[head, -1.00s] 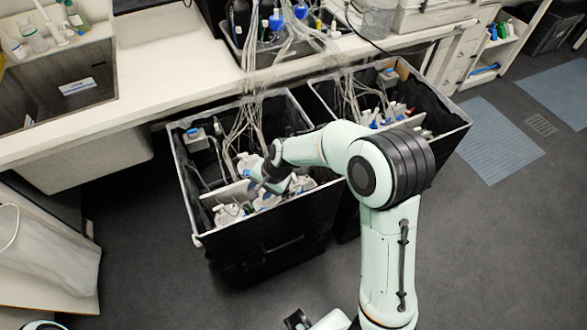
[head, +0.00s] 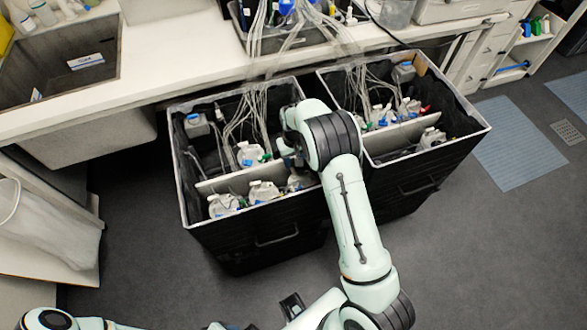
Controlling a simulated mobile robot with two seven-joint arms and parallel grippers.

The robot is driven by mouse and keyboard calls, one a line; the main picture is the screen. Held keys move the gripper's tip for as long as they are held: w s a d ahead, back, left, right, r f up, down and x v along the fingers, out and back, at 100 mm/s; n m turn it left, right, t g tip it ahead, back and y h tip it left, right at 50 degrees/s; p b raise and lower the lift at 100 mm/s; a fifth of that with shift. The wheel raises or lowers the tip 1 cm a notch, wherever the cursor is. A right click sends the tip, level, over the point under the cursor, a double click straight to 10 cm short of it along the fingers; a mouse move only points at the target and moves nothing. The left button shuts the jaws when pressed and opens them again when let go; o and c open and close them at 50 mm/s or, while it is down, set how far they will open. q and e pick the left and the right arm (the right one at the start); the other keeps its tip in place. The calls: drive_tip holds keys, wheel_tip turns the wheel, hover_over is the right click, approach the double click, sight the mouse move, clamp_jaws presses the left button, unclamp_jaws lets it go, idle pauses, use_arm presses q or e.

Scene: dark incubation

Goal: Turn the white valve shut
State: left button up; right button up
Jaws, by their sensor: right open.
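I cannot make out the white valve for certain among the small white and blue fittings. White bottles with blue caps (head: 264,191) stand in the left black bin (head: 262,232), with pale tubes (head: 240,125) running down into it. My right gripper (head: 288,158) is open, low inside the right part of this bin near the pale divider (head: 225,181). Its fingertips are largely hidden by my wrist and the bottles, so I cannot tell whether it touches anything.
A second black bin (head: 432,165) with bottles and tubes stands close on the right. The white bench (head: 180,75) runs behind both bins, with a sink (head: 60,75) at left. A pale bag (head: 50,228) hangs at far left.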

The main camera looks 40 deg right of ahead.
sight(294, 171)
wheel_tip(294, 171, down, 6)
drive_tip(key=shift+f, duration=0.25)
clamp_jaws()
